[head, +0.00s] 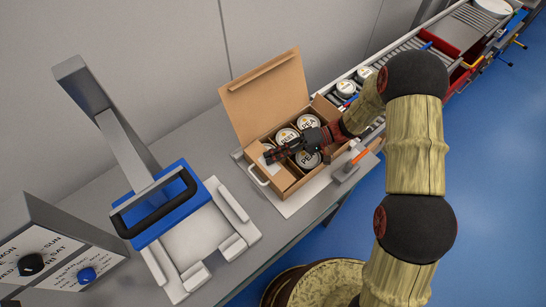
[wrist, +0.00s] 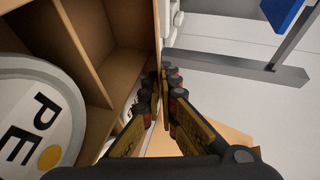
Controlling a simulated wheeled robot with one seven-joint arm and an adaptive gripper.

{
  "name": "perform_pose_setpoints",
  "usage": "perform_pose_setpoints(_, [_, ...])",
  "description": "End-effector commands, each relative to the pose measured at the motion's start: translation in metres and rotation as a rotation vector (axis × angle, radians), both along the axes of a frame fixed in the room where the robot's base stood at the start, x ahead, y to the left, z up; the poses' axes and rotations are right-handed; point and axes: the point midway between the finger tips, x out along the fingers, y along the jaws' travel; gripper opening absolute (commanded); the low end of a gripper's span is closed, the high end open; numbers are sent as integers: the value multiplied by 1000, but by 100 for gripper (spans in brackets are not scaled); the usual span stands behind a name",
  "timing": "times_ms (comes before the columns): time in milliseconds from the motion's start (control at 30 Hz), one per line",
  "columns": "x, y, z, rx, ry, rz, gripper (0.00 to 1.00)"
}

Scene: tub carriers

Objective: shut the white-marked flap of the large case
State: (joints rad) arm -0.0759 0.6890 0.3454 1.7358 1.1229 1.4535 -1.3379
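The large case (head: 285,184) is an open brown cardboard box with dividers and several white-lidded tubs (head: 309,158). A tall brown flap (head: 266,95) stands up at its back. In the wrist view, my fingertips (wrist: 165,76) nearly meet beside the case's wall edge (wrist: 157,30). A tan panel (wrist: 235,138) shows below them; nothing is clearly gripped.
A blue-and-grey device with a black handle (head: 153,205) stands left of the case. A sloping box with knobs (head: 50,255) is at far left. A roller conveyor (head: 410,45) with tubs runs to the upper right. A grey wall lies close behind the open flap.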

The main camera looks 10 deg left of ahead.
Motion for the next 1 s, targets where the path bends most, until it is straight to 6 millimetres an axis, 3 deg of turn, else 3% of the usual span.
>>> perform_pose_setpoints(33, [0,-1,-7,14,17,0,0])
perform_pose_setpoints(400, [1,-1,-4,37,44,1,0])
perform_pose_setpoints(567, [1,-1,-4,37,44,1,10])
perform_pose_setpoints(800, [1,-1,-4,37,43,1,10])
perform_pose_setpoints(1000, [1,-1,10,38,41,1,10])
